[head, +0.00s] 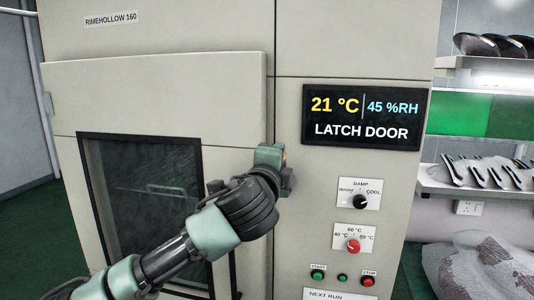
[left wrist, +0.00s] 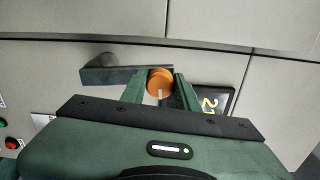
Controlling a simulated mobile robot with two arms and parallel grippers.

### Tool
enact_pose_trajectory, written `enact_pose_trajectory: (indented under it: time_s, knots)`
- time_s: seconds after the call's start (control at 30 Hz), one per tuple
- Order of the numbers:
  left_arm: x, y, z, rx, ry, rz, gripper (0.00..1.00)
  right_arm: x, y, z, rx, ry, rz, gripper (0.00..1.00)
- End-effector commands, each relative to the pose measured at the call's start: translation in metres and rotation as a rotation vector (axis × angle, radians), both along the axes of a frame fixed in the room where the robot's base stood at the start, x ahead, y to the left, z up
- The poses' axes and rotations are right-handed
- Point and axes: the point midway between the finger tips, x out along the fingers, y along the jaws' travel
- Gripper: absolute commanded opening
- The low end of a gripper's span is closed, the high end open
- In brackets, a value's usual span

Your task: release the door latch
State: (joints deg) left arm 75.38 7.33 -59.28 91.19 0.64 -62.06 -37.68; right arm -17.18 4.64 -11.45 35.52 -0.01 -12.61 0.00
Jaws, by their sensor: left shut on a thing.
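The door (head: 225,110) of the grey cabinet has a dark window (head: 140,190) and a hinge at its left edge. My left gripper (head: 272,158) is at the door's right edge and mostly hides the latch in the head view. In the left wrist view, the latch shows as a round orange part with a white mark (left wrist: 160,82) between the fingertips of my left gripper (left wrist: 160,90). A dark grey bar (left wrist: 112,74) lies beside it on the left. The gripper is shut on the latch. My right gripper is not in view.
The display (head: 361,118) reads 21 °C, 45 %RH and LATCH DOOR. Below it are a black knob (head: 360,202), a red knob (head: 353,246) and small buttons. Shelves (head: 475,178) with dark parts and a wrapped bundle (head: 480,265) stand at the right.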

Motion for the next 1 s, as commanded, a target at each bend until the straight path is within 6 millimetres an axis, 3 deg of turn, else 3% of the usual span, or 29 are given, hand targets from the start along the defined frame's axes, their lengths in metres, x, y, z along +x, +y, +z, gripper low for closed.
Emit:
enact_pose_trajectory:
  time_s: [0.4,0.93,0.97,1.0]
  knots:
    - [-0.006,-0.018,0.001,0.172,-0.056,-0.002,0.0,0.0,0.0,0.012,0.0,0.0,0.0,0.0]
    - [-0.007,-0.02,-0.001,0.197,-0.064,-0.002,0.0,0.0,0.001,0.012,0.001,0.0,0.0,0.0]
    - [-0.007,-0.02,-0.001,0.197,-0.064,-0.002,0.33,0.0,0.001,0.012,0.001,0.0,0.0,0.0]
    - [-0.007,-0.02,-0.001,0.196,-0.063,-0.002,0.44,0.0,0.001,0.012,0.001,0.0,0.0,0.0]
